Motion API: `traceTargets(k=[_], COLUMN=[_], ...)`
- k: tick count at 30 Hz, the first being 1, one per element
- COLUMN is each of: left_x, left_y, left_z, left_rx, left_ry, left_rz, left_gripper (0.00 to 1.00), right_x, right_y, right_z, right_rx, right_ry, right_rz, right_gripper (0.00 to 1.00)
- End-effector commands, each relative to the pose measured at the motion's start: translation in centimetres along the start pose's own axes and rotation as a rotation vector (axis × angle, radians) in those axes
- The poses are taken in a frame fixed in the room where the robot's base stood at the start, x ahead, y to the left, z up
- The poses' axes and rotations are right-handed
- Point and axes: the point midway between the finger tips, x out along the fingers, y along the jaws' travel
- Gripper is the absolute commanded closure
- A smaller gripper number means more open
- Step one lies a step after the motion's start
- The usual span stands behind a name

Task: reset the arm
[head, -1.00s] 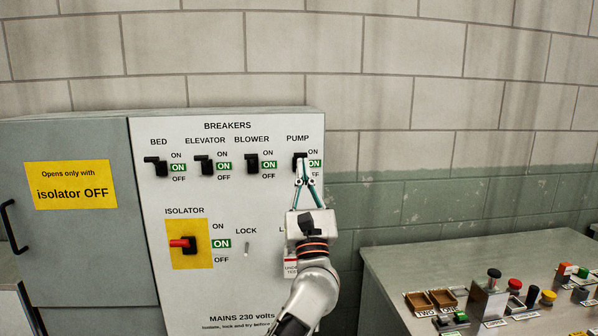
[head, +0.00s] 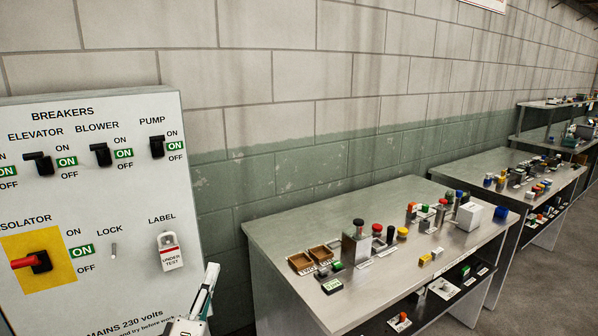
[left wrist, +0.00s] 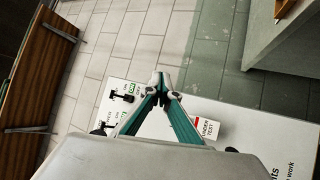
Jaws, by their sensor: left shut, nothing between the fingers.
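My left gripper (left wrist: 160,76) is shut and empty in the left wrist view, its two teal-sided fingers meeting at the tips. In the head view part of my left gripper (head: 207,287) shows at the bottom, in front of the cabinet's lower right edge. The breaker cabinet (head: 190,215) stands at the left. Its pump breaker (head: 157,147), blower breaker (head: 101,154) and elevator breaker (head: 38,163) each have a green ON sign lit. The red isolator handle (head: 27,262) is on a yellow plate, also beside a green ON sign. My right gripper is not in view.
An "under test" label (head: 170,252) hangs on the cabinet. A metal bench (head: 285,225) with buttons, small boxes and two brown trays stands right of the cabinet. More benches (head: 465,168) follow along the block wall. The floor (head: 560,235) at the far right is clear.

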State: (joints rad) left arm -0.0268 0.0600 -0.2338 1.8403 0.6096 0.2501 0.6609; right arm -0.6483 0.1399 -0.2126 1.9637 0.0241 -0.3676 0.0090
Motion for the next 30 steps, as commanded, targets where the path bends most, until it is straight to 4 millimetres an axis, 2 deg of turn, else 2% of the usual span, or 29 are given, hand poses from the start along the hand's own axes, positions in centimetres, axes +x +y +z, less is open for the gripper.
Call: traceTargets(k=[1, 3, 5, 9, 12, 15, 18, 21, 23, 30], left_x=[-2.7, -6.2, -9.3, -17.3, -23.3, -28.9, -33.2, -36.0, -36.9, -37.5], left_y=[-2.5, -5.6, -8.1, -13.2, -16.2, -18.4, -19.7, -20.4, -20.6, -20.8], left_z=[1.3, 2.8, 4.0, 5.9, 6.7, 6.9, 6.7, 6.5, 6.4, 6.3], left_rx=[0.125, 0.299, 0.442, 0.759, 0.966, 1.142, 1.273, 1.354, 1.384, 1.403], left_ry=[-0.053, -0.134, -0.209, -0.407, -0.563, -0.714, -0.838, -0.921, -0.951, -0.97], left_rz=[-0.068, -0.149, -0.212, -0.34, -0.413, -0.464, -0.494, -0.509, -0.513, -0.515], left_gripper=[1.0, 1.0, 1.0, 1.0, 1.0, 1.0, 1.0, 1.0, 1.0, 1.0], right_x=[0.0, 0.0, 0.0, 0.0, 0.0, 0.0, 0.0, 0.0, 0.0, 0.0], right_y=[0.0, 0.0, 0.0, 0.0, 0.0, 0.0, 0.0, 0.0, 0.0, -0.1], right_z=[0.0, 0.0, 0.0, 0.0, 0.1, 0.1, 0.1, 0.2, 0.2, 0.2], right_rx=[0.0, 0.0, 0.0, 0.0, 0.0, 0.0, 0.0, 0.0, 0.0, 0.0], right_ry=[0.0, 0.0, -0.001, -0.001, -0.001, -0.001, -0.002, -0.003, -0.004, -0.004], right_rz=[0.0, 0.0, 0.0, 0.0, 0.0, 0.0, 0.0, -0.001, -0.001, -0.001], right_gripper=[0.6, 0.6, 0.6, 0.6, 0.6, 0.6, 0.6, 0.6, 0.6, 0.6])
